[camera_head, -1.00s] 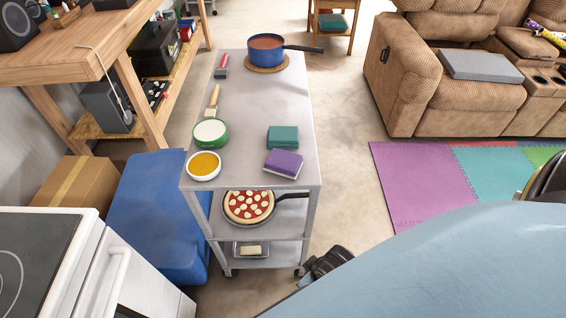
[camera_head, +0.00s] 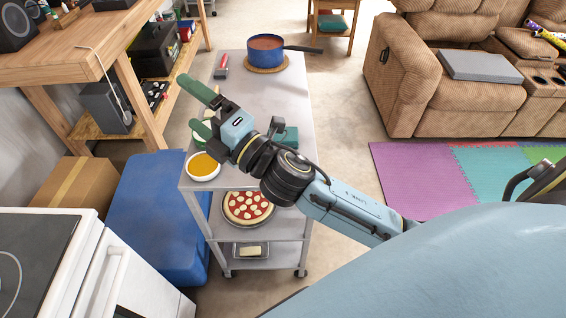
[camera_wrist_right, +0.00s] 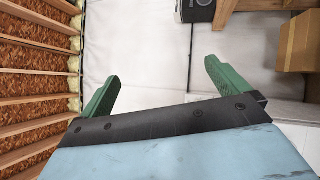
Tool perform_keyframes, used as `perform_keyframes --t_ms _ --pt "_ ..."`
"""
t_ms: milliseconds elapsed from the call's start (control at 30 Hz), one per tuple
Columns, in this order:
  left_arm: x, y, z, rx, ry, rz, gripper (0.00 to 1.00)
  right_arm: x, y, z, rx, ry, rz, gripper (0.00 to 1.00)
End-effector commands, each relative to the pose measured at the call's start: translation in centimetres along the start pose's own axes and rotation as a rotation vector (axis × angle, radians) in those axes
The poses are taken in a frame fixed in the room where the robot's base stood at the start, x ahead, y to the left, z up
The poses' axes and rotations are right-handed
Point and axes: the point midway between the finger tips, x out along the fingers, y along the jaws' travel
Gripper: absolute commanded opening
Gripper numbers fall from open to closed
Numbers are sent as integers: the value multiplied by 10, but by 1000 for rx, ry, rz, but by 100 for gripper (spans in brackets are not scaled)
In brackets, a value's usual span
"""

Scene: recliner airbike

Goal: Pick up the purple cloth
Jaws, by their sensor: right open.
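The purple cloth is hidden in the head view now, behind my right arm, which crosses over the front of the cart (camera_head: 290,95). A teal cloth (camera_head: 290,136) shows partly beside my wrist. My right gripper (camera_head: 191,107) is open and empty, its green fingers apart. It is above the cart's left side, over the green-rimmed bowl (camera_head: 197,142), left of where the cloths lie. In the right wrist view the open fingers (camera_wrist_right: 162,68) face a pale wall, with no cloth between them. My left gripper is not in view.
A bowl of yellow-orange liquid (camera_head: 203,167) stands at the cart's front left. A blue pot (camera_head: 266,50) stands at its far end, near a red-handled tool (camera_head: 222,66). A pizza pan (camera_head: 245,207) is on the lower shelf. A white stove (camera_head: 75,260) and blue box (camera_head: 150,215) flank the cart's left.

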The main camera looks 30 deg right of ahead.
Motion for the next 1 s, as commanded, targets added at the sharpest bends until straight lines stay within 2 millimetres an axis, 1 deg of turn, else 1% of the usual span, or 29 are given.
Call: perform_keyframes --t_ms 33,67,100,167,200,267,300,367,400,467,500,567,600,633,667,700,800,867,900,1000 --pt "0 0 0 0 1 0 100 12 15 -17 -168 116 88 100" --pt "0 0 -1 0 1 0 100 16 21 -29 -268 185 139 100" --pt "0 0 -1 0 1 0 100 19 26 -44 -400 279 205 100" --pt "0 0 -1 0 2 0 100 20 28 -66 -601 419 298 100" --pt "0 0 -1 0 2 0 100 18 25 -79 -735 516 356 100" --pt "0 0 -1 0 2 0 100 12 14 -94 -932 665 438 100" --pt "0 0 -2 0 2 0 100 8 3 -100 -1060 768 486 100" --pt "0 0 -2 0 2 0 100 -1 -17 -101 -1249 927 549 100" --pt "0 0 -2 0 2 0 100 -7 -33 -97 -1368 1039 585 100" --pt "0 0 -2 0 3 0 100 -18 -57 -82 -1536 1217 626 100" --pt "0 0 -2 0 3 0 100 -24 -74 -66 -1639 1343 642 100" --pt "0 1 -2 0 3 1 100 -34 -94 -35 -1771 1536 652 100" --pt "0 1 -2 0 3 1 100 -40 -106 -12 -1841 1667 648 100" --pt "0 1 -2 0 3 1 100 -45 -112 7 -1884 1764 640 100" --pt "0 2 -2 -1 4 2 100 -49 -117 26 -1919 1857 627 100" --pt "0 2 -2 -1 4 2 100 -55 -122 51 -1952 1978 606 100" --pt "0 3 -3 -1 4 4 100 -68 -123 106 -1979 2233 539 100" --pt "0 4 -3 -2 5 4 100 -75 -120 130 -1973 2346 501 100" --pt "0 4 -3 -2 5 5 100 -78 -118 143 1965 -2402 -479 100" --pt "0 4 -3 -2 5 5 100 -84 -116 161 1880 -2411 -431 100"
